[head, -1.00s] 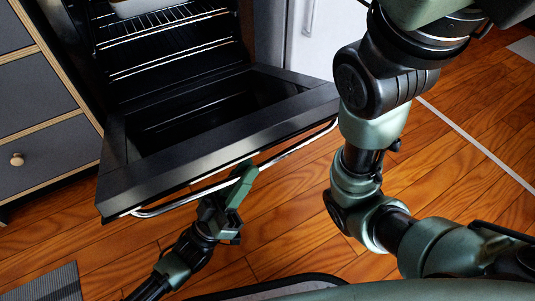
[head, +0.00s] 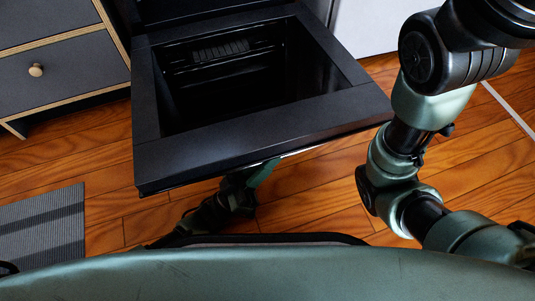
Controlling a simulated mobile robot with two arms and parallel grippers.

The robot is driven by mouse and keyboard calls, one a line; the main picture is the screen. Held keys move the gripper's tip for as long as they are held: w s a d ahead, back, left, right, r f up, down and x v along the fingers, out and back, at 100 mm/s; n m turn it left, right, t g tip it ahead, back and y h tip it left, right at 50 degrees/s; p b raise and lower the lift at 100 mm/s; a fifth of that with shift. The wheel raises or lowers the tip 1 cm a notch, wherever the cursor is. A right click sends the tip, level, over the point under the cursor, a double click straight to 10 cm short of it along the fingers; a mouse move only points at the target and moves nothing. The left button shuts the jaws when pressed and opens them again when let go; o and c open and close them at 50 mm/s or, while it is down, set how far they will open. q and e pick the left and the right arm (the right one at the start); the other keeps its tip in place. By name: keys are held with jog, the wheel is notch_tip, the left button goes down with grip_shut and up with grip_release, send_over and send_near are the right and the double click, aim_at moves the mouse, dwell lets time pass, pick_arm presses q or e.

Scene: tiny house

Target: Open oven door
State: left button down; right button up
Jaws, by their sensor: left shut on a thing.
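The black oven door (head: 215,154) is swung far down, close to flat, in the middle of the head view. Its inner window pane shows dark, with a reflection in it. My left gripper (head: 262,170) is under the door's front edge, shut on the door handle. The edge of the door hides most of the handle and part of the fingers. My right arm shows at the right, but its gripper is out of view.
Grey drawers (head: 70,68) with a round knob stand left of the oven. A striped grey mat (head: 42,232) lies on the wooden floor at the lower left. A white cabinet front (head: 375,25) is at the upper right.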

pick_arm(q)
jog(key=c, duration=1.4)
grip_release()
jog(key=shift+s+a+f+p, duration=0.15)
jog(key=shift+a+p, duration=0.1)
jog(key=shift+p, duration=0.25)
jog(key=s+a+p, duration=0.1)
jog(key=s+a, duration=0.1)
jog(key=a, duration=0.1)
jog(key=s+a+p, duration=0.2)
jog(key=a, duration=0.2)
jog(key=s+a+p, duration=0.2)
jog(key=a, duration=0.1)
jog(key=shift+s+a+f, duration=0.15)
jog(key=shift+a+f, duration=0.15)
jog(key=shift+a, duration=0.05)
